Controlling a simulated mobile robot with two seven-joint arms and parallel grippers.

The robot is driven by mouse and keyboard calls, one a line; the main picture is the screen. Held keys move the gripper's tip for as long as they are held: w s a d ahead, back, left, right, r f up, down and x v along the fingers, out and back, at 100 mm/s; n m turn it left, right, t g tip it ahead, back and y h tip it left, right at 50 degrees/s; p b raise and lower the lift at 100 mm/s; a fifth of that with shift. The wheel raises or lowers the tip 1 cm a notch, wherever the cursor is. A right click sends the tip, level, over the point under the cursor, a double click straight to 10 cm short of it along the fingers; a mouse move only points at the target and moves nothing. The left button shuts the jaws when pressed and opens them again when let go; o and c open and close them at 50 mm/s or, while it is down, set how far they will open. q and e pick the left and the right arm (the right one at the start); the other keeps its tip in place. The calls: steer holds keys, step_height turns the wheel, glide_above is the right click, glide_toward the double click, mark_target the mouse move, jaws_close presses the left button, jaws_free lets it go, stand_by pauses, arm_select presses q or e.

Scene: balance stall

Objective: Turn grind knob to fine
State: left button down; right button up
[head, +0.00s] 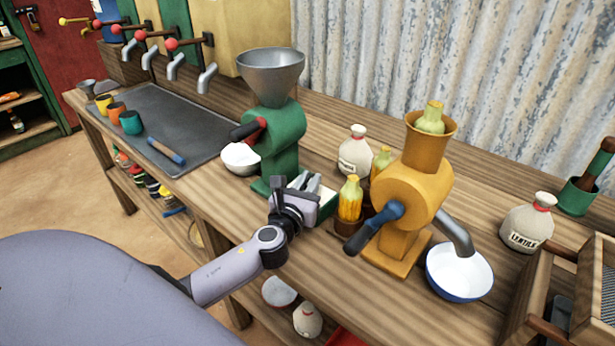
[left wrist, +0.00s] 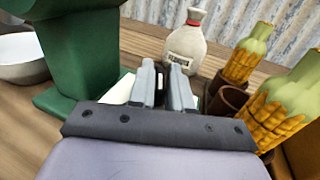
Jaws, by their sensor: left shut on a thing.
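A small green-sided box with a pale top (head: 326,205) stands on the bench between the green grinder (head: 278,140) and the yellow mill. My left gripper (head: 308,183) is over this box, with its fingers pointing down and away. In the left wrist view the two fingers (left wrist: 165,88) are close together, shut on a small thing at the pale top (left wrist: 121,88). The fingers hide most of this thing; by its place it seems to be the grind knob. No fine or coarse marking can be read. My right gripper is not in view.
Corn cobs in brown cups (head: 350,200) and a tied sack (head: 355,150) are close by. A white bowl (head: 240,158) is left of the grinder, another (head: 459,272) under the mill's spout.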

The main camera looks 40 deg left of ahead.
arm_select(q)
steer(key=shift+d+n+g+y, duration=0.15)
steer(key=shift+n+g+y, duration=0.35)
steer(key=shift+n+y, duration=0.85)
steer(key=shift+y, duration=0.35)
steer(key=c, duration=1.1)
jaws_free()
steer(key=shift+c, duration=0.2)
steer(key=shift+v, duration=3.6)
